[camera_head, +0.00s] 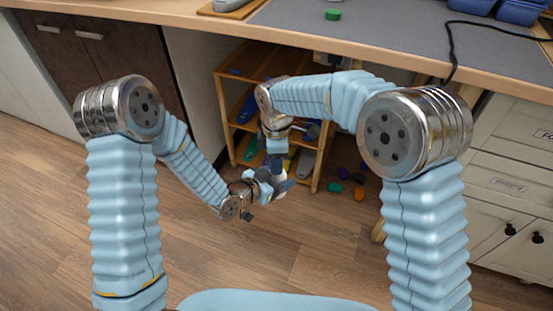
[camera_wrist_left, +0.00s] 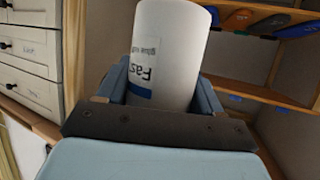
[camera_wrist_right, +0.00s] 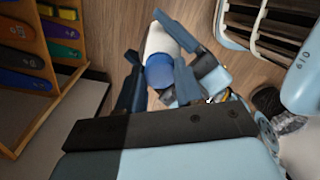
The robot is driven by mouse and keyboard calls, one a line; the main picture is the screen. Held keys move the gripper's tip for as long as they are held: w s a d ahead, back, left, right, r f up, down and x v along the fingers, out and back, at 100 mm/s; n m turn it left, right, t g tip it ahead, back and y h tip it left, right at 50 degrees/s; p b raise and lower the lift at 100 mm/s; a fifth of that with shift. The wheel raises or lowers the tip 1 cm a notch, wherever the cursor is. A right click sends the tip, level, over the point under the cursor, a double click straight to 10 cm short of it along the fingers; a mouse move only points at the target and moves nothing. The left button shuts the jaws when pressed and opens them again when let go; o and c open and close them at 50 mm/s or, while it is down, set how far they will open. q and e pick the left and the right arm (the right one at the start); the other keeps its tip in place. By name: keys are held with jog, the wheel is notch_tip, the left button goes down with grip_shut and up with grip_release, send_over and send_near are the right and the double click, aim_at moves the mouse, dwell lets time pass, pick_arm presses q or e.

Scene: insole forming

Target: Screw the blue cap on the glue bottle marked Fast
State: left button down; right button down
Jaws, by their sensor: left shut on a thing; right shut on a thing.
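The white glue bottle (camera_wrist_left: 172,45), with a label whose visible letters read "Fas", is between the fingers of my left gripper (camera_wrist_left: 160,85), which is shut on it. The blue cap (camera_wrist_right: 163,73) is at the end of the white bottle (camera_wrist_right: 161,42) in the right wrist view. My right gripper (camera_wrist_right: 157,80) is shut on the cap, with one finger on each side. The cap lines up closely with the bottle; I cannot tell how far it is threaded. In the head view both grippers meet in front of the shelf, and they largely hide bottle and cap.
A wooden shelf (camera_head: 222,106) with coloured insoles stands behind the grippers, under the workbench (camera_head: 205,20). A green round piece (camera_head: 333,14) and blue bins (camera_head: 515,12) are on the bench. Several coloured pieces (camera_head: 335,187) lie on the floor. White drawers (camera_head: 510,185) stand right; floor in front is clear.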

jog(key=c, duration=0.8)
grip_release()
jog(key=shift+c, duration=0.2)
jog(key=shift+o, duration=0.5)
jog(key=shift+s, duration=0.1)
jog(key=shift+r, duration=2.3)
jog(key=shift+c, duration=0.3)
